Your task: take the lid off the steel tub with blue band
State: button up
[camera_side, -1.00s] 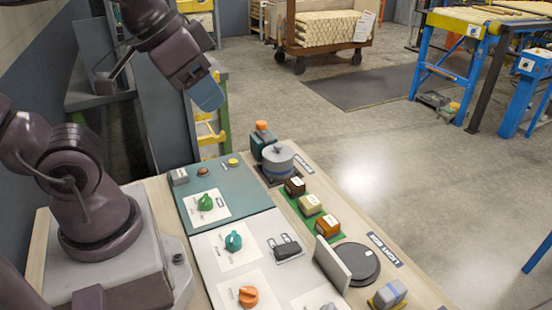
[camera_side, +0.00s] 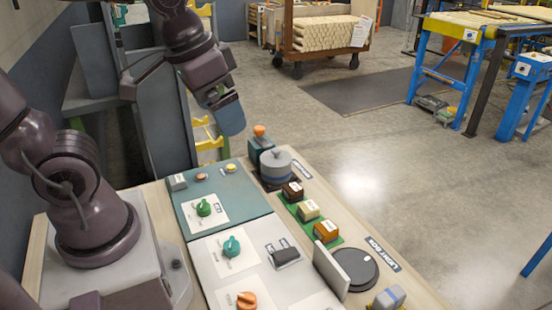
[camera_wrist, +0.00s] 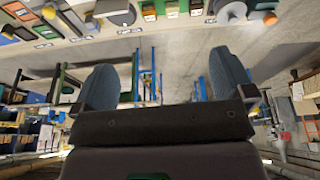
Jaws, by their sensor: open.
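The steel tub (camera_side: 276,174) stands near the far end of the table in the side view, on a dark base. Its grey lid (camera_side: 275,160) with a small knob sits on top. A round grey shape at the top of the wrist view, likely the tub (camera_wrist: 232,12), is partly cut off by the frame edge. My gripper (camera_side: 232,120) is in the air above and left of the tub in the side view, apart from it. In the wrist view my gripper (camera_wrist: 165,88) has its two blue-grey fingers wide apart with nothing between them.
A teal box with an orange knob (camera_side: 260,131) stands close behind the tub. Small brown, cream and orange blocks (camera_side: 309,209) line a green strip in front of it. A panel of knobs (camera_side: 203,209) lies to the left. A round black disc (camera_side: 356,268) and upright plate (camera_side: 330,268) are nearer.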

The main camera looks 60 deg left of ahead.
jog(key=w+a+f+n+g, duration=0.3)
jog(key=w+a+f+n, duration=0.25)
jog(key=w, duration=0.35)
jog(key=n+g+y, duration=0.1)
jog(key=n+y, duration=0.2)
jog(key=n, duration=1.1)
send_near(276, 150)
jog(key=x, duration=1)
jog(key=shift+f, duration=0.25)
jog(key=c, duration=0.6)
